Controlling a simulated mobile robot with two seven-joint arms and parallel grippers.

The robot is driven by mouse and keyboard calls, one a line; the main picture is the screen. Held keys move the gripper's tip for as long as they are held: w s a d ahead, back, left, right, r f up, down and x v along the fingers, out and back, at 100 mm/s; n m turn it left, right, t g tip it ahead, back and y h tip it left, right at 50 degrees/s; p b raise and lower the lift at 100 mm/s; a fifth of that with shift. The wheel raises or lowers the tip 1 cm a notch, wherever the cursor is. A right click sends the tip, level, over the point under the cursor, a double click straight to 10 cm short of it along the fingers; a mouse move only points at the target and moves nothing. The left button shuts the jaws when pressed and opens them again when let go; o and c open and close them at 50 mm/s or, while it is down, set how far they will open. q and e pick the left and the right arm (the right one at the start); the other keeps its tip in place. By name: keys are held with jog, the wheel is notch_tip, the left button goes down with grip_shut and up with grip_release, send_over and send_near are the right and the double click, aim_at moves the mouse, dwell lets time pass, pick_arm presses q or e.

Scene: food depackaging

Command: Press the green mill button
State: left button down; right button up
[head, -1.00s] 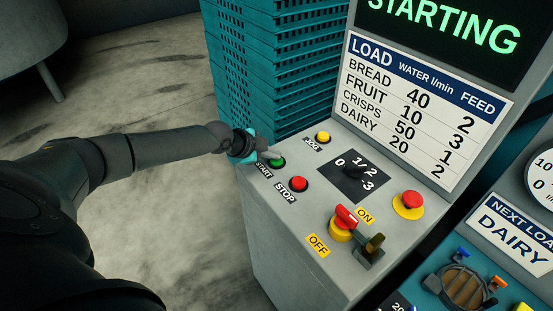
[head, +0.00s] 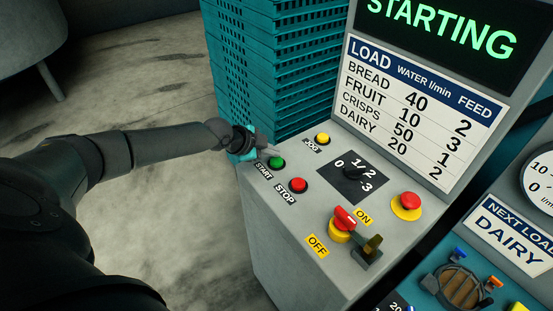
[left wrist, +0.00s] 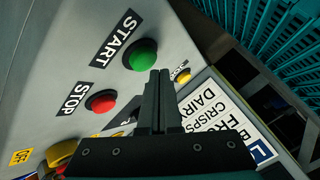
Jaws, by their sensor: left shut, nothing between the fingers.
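The green START button (head: 277,163) sits on the sloped grey control panel (head: 320,197), and it also shows in the left wrist view (left wrist: 140,55). My left gripper (head: 266,152) is shut and empty, with its fingertips just beside and above the green button. In the left wrist view the closed fingers (left wrist: 161,75) point up past the button's lower right edge; a small gap seems to show, but contact cannot be told. The screen (head: 440,30) reads STARTING in green. My right gripper is not in view.
A red STOP button (head: 298,185), a yellow JOG button (head: 322,138), a selector dial (head: 353,172), a red ON/OFF switch (head: 345,217) and a red emergency button (head: 411,201) share the panel. Teal stacked crates (head: 270,70) stand behind it.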

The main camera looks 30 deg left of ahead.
aim_at(273, 162)
pick_arm(q)
jog(key=shift+r+p, duration=2.1)
jog(key=shift+r, duration=0.5)
jog(key=shift+f, duration=0.1)
